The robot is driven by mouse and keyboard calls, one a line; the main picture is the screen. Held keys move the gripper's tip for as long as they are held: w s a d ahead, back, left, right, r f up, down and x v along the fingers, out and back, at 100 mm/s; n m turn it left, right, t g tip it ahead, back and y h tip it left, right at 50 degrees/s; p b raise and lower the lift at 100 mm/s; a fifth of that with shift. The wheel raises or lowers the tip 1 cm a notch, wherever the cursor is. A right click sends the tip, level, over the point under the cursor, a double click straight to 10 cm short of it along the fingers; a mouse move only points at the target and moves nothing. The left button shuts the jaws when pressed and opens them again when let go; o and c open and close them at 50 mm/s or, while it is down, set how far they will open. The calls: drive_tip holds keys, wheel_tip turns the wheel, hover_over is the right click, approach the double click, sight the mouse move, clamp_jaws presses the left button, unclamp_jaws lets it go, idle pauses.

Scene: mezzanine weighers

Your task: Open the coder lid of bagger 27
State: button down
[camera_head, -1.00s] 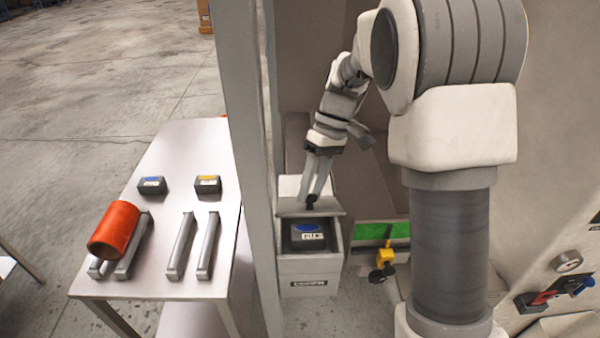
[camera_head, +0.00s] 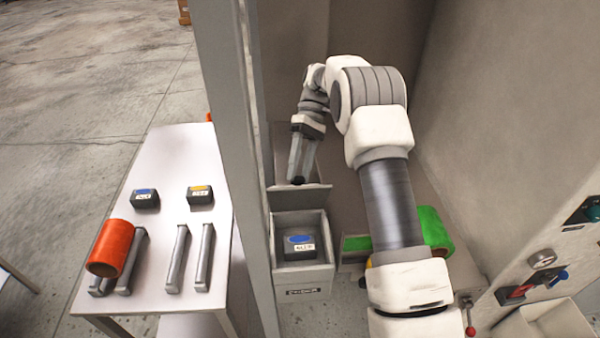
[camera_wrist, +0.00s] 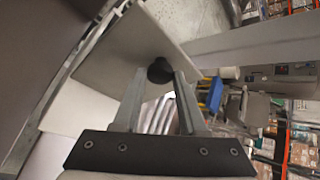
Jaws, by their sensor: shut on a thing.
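The coder (camera_head: 303,292) is a grey open-topped box with a dark label on its front, standing just right of the grey post. Its lid (camera_head: 312,199) is a grey plate raised at the back of the box, so the inside shows. A black cartridge with a blue oval and a white label (camera_head: 299,246) sits inside. My gripper (camera_head: 297,180) is shut on the lid's small black knob at the lid's upper edge. In the wrist view my gripper (camera_wrist: 164,76) has the round black knob (camera_wrist: 159,70) between its fingertips, against the lid plate (camera_wrist: 115,62).
A table (camera_head: 150,260) at left holds a red roll (camera_head: 109,248), two cartridges and metal bars. The grey post (camera_head: 235,150) stands between table and coder. A green roll (camera_head: 433,230) lies right of my arm. A control panel with a red switch (camera_head: 516,293) is at far right.

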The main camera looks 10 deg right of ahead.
drive_tip(key=shift+w, duration=0.3)
idle(0.4)
drive_tip(key=shift+c, duration=2.3)
unclamp_jaws()
drive_tip(key=shift+s, duration=0.15)
